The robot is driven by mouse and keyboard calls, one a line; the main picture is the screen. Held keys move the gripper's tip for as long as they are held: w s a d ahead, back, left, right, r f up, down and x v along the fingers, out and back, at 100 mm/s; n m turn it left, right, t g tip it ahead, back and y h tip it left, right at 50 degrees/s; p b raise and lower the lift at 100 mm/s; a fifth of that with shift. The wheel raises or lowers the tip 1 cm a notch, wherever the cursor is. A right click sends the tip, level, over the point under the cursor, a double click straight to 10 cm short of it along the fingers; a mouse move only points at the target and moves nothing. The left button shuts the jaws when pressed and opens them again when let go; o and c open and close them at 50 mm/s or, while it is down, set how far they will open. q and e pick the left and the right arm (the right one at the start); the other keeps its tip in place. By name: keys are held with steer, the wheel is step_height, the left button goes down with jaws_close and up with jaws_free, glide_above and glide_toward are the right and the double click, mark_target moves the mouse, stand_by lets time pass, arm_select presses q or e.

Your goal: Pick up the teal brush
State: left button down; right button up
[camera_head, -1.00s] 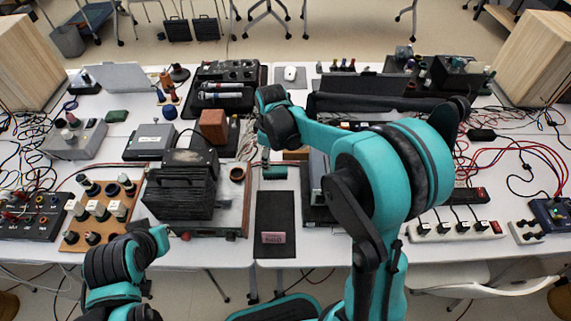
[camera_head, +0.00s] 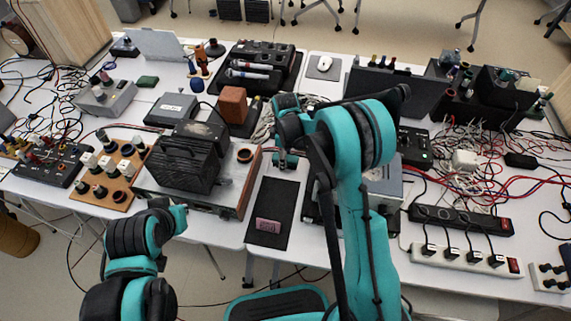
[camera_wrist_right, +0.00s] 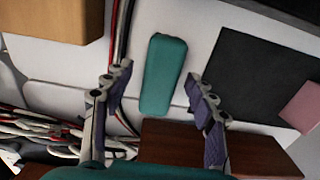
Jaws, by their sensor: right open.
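The teal brush (camera_wrist_right: 164,74) is a rounded teal block lying on the white table top in the right wrist view, beyond and between the fingertips. My right gripper (camera_wrist_right: 156,82) is open and empty, one finger on each side of the view. The brush does not look touched. In the head view a small teal patch (camera_head: 286,161), seemingly the brush, shows under my right gripper's wrist, near the black mat (camera_head: 276,190); the fingers are not clear there. My left arm ends (camera_head: 177,217) near the table's front edge; its fingers cannot be made out.
A pink block (camera_head: 268,225) lies on the mat. A black box on a wooden-edged unit (camera_head: 244,157) stands left of the brush. A brown block (camera_head: 233,104) and loose cables (camera_wrist_right: 50,132) lie nearby. A power strip (camera_head: 466,257) sits at right.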

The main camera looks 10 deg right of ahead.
steer(key=shift+f, duration=0.65)
steer(key=shift+r, duration=0.1)
steer(key=shift+c, duration=1.3)
steer(key=c, duration=1)
step_height(320, 180, up, 10)
steer(key=p, duration=0.3)
steer(key=shift+p, duration=0.4)
steer(key=o, duration=0.5)
steer(key=c, duration=0.4)
